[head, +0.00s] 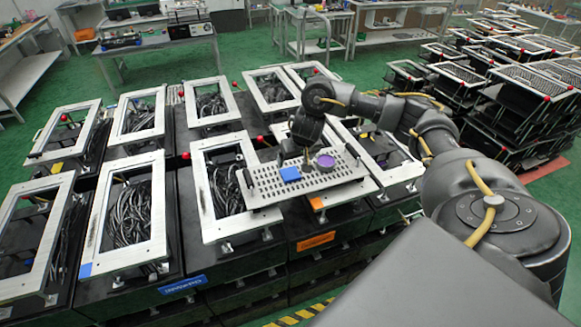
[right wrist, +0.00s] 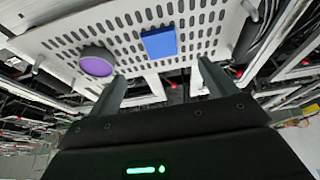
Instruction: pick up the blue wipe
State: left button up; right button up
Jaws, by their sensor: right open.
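The blue wipe (head: 290,174) is a small flat blue square lying on a pale perforated plate (head: 262,193). In the right wrist view the blue wipe (right wrist: 158,43) lies beyond the fingertips, between their lines and apart from them. My right gripper (head: 293,158) points down over the plate, just behind the wipe. Its two fingers (right wrist: 160,70) are spread with nothing between them. My left gripper is in neither view.
A purple round item (head: 325,161) sits on the plate right of the wipe; it also shows in the wrist view (right wrist: 97,61). A black upright handle (head: 248,177) stands at the plate's left end. White-framed fixtures (head: 130,205) with cables surround the plate.

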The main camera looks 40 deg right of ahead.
jog(key=b, duration=0.3)
send_near(290, 173)
jog(key=shift+s+x, duration=0.25)
jog(key=shift+x, duration=0.95)
jog(key=shift+b+x, duration=0.3)
jog(key=shift+x, duration=2.55)
jog(key=shift+w, duration=0.2)
jog(key=shift+r, duration=0.1)
jog(key=c, duration=1.1)
